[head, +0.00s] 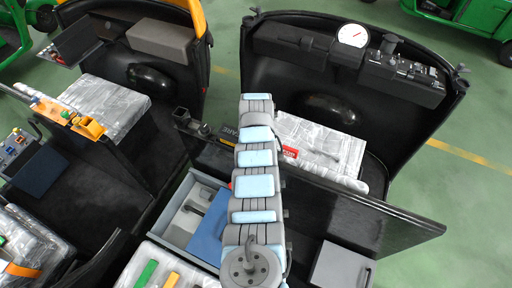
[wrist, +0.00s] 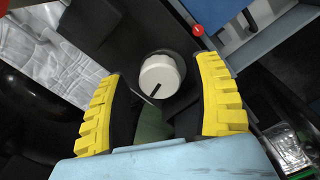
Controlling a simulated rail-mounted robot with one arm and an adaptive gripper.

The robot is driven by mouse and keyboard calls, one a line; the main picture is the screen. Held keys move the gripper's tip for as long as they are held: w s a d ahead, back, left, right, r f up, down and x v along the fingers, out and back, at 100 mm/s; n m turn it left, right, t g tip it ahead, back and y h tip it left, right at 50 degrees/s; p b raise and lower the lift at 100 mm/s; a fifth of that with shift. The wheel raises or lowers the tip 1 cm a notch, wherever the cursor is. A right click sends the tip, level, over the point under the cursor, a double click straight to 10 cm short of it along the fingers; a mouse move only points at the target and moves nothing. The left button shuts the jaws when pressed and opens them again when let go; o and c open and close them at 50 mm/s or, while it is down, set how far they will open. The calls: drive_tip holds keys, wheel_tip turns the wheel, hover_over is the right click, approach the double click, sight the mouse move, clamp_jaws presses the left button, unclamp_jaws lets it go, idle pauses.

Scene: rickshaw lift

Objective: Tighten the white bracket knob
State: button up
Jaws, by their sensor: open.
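In the wrist view a white knob (wrist: 160,77) with a dark pointer line sits on a dark mount. The line points toward the lower left of its face. My gripper (wrist: 160,85) has yellow ribbed fingers spread wide, one on each side of the knob. Clear gaps show between the knob and both fingers, and nothing is held. In the head view my arm reaches away over the middle of the scene and hides the gripper; I cannot make out the white knob there.
A dark panel (head: 390,208) stands right of my arm. Clear-wrapped seats lie at left (head: 105,105) and right (head: 325,140). A grey drawer with a blue lid (head: 210,228) is left of my arm. A round white gauge (head: 352,35) sits at the back. Green floor is open at far right.

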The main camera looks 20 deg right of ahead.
clamp_jaws()
idle(0.3)
drive_tip(key=shift+f+b, duration=0.1)
drive_tip(key=shift+b, duration=0.2)
drive_tip(key=n+b, duration=0.2)
drive_tip(key=n, duration=0.1)
drive_tip(key=shift+f, duration=0.2)
drive_tip(key=n+b, duration=0.3)
drive_tip(key=shift+n, duration=0.3)
drive_tip(key=n+b, duration=0.2)
drive_tip(key=n, duration=0.1)
drive_tip(key=shift+r+b, duration=0.1)
drive_tip(key=shift+b, duration=0.25)
drive_tip(key=shift+n+b, duration=0.7)
drive_tip(key=shift+n, duration=1.1)
drive_tip(key=shift+r, duration=0.1)
